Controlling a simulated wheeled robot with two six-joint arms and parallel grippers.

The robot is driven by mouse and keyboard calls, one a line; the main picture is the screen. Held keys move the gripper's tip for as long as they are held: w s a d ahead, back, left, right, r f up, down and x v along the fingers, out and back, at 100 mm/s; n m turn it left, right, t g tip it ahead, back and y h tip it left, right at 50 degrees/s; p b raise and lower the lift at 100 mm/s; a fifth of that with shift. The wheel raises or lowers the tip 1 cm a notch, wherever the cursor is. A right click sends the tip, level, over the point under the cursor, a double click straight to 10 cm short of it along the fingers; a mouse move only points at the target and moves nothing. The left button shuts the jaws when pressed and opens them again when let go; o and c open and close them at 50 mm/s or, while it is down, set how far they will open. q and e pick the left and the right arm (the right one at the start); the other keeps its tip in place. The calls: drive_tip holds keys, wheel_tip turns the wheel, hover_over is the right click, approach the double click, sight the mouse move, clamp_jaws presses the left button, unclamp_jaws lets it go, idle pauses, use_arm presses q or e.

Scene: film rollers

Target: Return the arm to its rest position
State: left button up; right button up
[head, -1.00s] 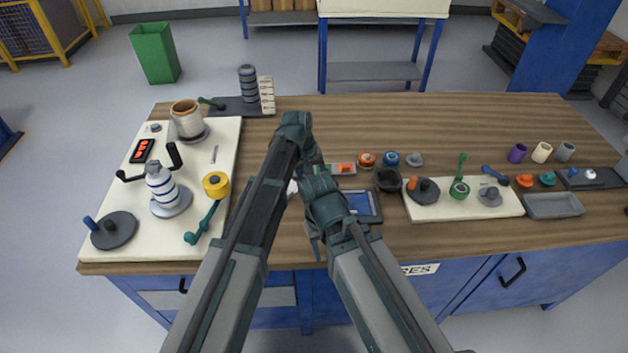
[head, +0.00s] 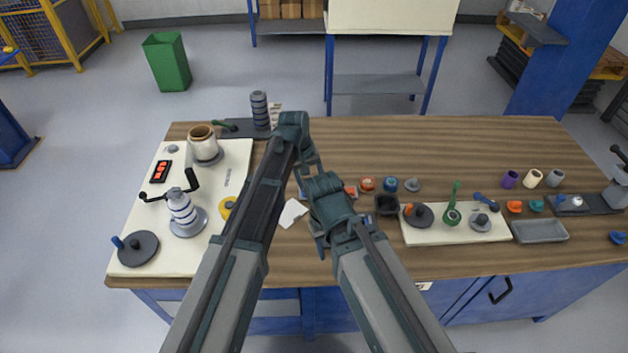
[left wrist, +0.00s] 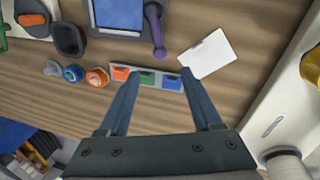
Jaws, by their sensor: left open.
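My left arm reaches forward from the left in the head view, bent at its top joint (head: 293,120). Its fingertips are hidden there. In the left wrist view my left gripper (left wrist: 160,80) is open and empty, above the wooden table. A strip with orange, green and blue blocks (left wrist: 146,77) lies below and between its fingers. My right arm (head: 330,195) is folded just right of the left one, over the table's front. The right gripper's fingers are too hidden to read.
A cream board (head: 140,225) with a striped roller (head: 182,208) and cranks is at left. A smaller board (head: 450,235), a grey tray (head: 540,231) and cups are at right. A white card (left wrist: 206,53) lies beside the block strip. The back middle of the table is clear.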

use_arm(q)
drive_tip(key=shift+a+r, duration=0.1)
drive_tip(key=shift+r, duration=0.35)
drive_tip(key=s+a+m+y, duration=0.1)
drive_tip(key=s+a+m, duration=0.2)
drive_tip(key=s, duration=0.8)
drive_tip(key=s+a+m+y, duration=0.2)
drive_tip(key=s+a+m, duration=0.1)
drive_tip(key=s, duration=0.8)
drive_tip(key=shift+s+a+f+g, duration=0.15)
drive_tip(key=shift+s+a+g, duration=0.2)
drive_tip(key=shift+a, duration=0.45)
